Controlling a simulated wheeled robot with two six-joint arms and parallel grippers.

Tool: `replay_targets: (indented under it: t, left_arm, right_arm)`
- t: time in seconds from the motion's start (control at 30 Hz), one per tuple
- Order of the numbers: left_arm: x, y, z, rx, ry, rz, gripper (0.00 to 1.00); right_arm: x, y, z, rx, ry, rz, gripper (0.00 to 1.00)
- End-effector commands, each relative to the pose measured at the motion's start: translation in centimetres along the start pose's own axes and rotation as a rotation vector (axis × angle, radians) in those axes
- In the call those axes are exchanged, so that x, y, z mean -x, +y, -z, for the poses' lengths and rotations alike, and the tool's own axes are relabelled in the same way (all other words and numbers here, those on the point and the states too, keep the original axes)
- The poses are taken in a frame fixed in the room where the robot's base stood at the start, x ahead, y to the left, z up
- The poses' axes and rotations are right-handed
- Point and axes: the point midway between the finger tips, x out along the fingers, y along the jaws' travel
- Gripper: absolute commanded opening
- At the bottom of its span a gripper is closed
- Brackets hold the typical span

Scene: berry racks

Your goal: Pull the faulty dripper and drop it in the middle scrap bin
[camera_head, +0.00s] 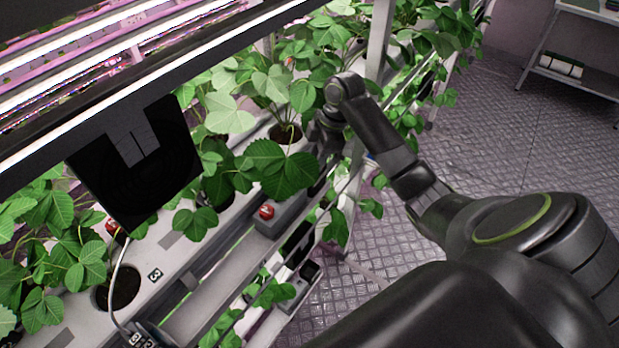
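A thin pale tube (120,262) curves down to a pot hole (118,290) in the white gutter at the lower left. I cannot tell whether it is the faulty dripper. A grey box with a red round thing on it (285,214) sits at the gutter's front edge, with small dark boxes beside and below it. I cannot tell which, if any, is the middle scrap bin. My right arm reaches in from the right. Its gripper (324,138) is down among the leaves beside a planted pot, and its fingertips are largely hidden. My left gripper is not in view.
Strawberry leaves (283,170) crowd the gutter (190,255). A lit lamp bar (170,70) and a dark panel (135,165) hang over the left side. A white post (379,40) stands behind my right wrist. The metal floor (490,130) is clear.

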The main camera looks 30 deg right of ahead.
Motion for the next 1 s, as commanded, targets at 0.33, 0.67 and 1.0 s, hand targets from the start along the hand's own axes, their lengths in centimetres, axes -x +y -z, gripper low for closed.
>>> replay_targets:
  t: [0.33, 0.67, 1.0]
  left_arm:
    - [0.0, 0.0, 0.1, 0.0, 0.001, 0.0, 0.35]
    - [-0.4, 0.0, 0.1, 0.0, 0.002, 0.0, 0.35]
    - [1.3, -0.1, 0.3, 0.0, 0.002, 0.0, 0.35]
  right_arm:
    - [0.0, 0.0, 0.0, 0.0, 0.0, 0.0, 0.52]
    - [1.8, 0.1, -0.1, 0.001, -0.001, -0.005, 0.52]
    - [10.2, 0.1, 0.1, 0.0, -0.002, -0.002, 0.52]
